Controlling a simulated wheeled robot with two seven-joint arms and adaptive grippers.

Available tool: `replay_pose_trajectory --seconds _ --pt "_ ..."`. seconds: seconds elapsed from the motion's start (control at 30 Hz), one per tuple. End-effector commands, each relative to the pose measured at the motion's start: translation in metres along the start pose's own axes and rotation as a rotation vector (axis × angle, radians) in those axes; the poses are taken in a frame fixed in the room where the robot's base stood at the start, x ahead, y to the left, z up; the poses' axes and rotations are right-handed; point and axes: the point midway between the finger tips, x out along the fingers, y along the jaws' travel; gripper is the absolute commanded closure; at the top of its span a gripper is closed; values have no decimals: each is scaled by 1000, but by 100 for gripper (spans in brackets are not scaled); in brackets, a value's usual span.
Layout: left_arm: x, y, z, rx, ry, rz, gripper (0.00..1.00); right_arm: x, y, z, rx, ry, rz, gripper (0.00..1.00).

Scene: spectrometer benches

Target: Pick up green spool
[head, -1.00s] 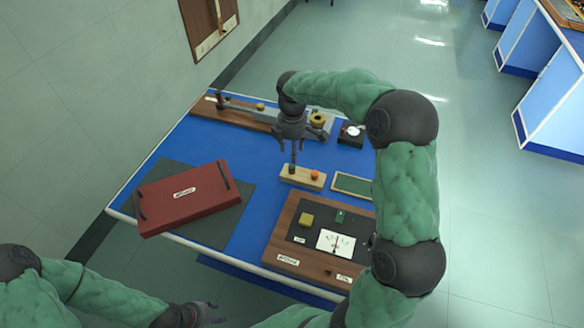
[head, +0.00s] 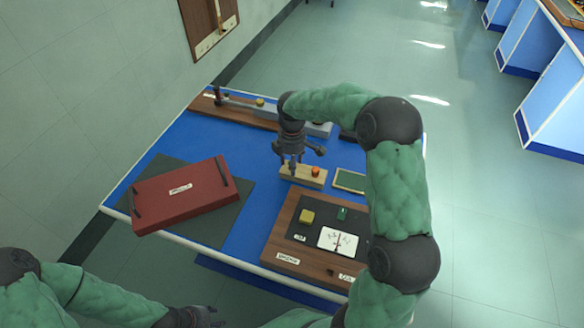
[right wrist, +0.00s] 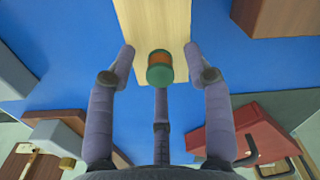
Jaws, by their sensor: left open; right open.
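The green spool (right wrist: 160,70), with green ends and an orange-brown middle, stands on a pale wooden block (right wrist: 178,20) in the right wrist view. My right gripper (right wrist: 158,58) is open over it, with fingers apart on either side of the spool. In the head view the right gripper (head: 290,168) is at the left end of the block (head: 304,180) and hides the green spool. An orange spool (head: 315,171) stands on the block's right part. My left gripper (head: 208,316) is open and empty at the bottom edge, partly cut off.
A red case (head: 185,195) lies on a dark mat at left. A wooden board (head: 268,248) with a yellow block and a white card is in front. A green tray (head: 349,181) is right of the block. A long wooden rail (head: 205,105) lies behind.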

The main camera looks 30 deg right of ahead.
Motion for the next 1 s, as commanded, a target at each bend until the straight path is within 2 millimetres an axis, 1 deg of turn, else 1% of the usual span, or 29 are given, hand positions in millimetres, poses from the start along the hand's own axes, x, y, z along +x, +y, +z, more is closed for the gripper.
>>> replay_pose_trajectory --seconds 0.03,0.07,0.1,0.17,0.2,0.53,0.67,0.77,0.87,0.97,1.0 --pt "0 0 0 0 0 0 59 0 0 0 0 0 0 51" --pt "0 0 0 0 0 0 59 0 0 0 0 0 0 60" --pt "0 0 0 0 0 0 59 0 0 0 0 0 0 71" --pt "0 0 0 0 0 0 59 -1 0 0 0 0 0 88" --pt "0 0 0 0 0 0 59 0 0 0 0 0 0 99" --pt "0 0 0 0 0 0 59 0 0 0 0 0 0 100" --pt "-1 0 0 0 0 0 59 -3 0 0 0 0 0 100" --pt "-4 1 0 0 0 0 59 -10 0 0 0 0 1 100" --pt "-8 3 0 0 0 0 59 -21 0 0 0 0 1 100" --pt "-13 4 0 0 0 0 59 -36 0 0 0 0 3 100" --pt "-15 5 1 0 0 0 59 -42 -5 -1 -2 0 1 100"
